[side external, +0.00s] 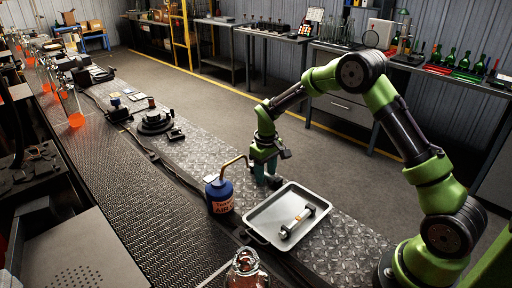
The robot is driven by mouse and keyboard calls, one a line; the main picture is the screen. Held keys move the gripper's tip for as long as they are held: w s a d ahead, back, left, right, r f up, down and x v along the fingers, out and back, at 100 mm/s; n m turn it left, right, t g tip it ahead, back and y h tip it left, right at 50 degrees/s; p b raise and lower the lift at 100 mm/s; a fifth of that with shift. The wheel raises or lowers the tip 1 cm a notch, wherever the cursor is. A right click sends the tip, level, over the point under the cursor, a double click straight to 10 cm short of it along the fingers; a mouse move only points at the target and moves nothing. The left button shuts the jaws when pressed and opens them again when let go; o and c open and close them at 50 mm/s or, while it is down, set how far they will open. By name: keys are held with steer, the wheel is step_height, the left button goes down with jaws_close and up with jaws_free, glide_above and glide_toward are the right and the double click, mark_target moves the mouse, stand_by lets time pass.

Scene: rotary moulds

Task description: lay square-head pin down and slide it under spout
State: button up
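A metallic pin (298,222) with block-like ends lies in a shallow pale tray (262,238), toward its right side. A blue can (220,197) with an orange label stands just left of the tray. Its brass spout (234,162) rises and bends over to the right, toward my gripper. My gripper (271,181) points down behind the tray's far left corner, close to the spout's tip. Its fingers are small and dark, and I cannot tell whether they are open or hold anything.
The tray stands on a diamond-plate metal bench (345,240). A clear glass vessel with an orange glow (245,265) stands at the front. Round black equipment (154,122) sits farther back on the bench. The plate right of the tray is clear.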

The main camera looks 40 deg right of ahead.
steer(key=shift+r, duration=0.15)
steer(key=s+a+r+t, duration=0.1)
steer(key=s+r, duration=0.1)
steer(key=r, duration=0.7)
steer(key=s+a+r, duration=0.1)
steer(key=s+r, duration=0.1)
steer(key=r, duration=0.7)
steer(key=s+a+r+m+t+y, duration=0.1)
steer(key=s+a+r+m+t, duration=0.1)
steer(key=s, duration=0.8)
steer(key=s+a+r+m+t+y, duration=0.1)
steer(key=s+a+r+t, duration=0.3)
steer(key=s, duration=0.7)
steer(key=shift+s+a+m, duration=0.2)
steer(key=shift+a+m, duration=0.2)
steer(key=shift+m, duration=0.1)
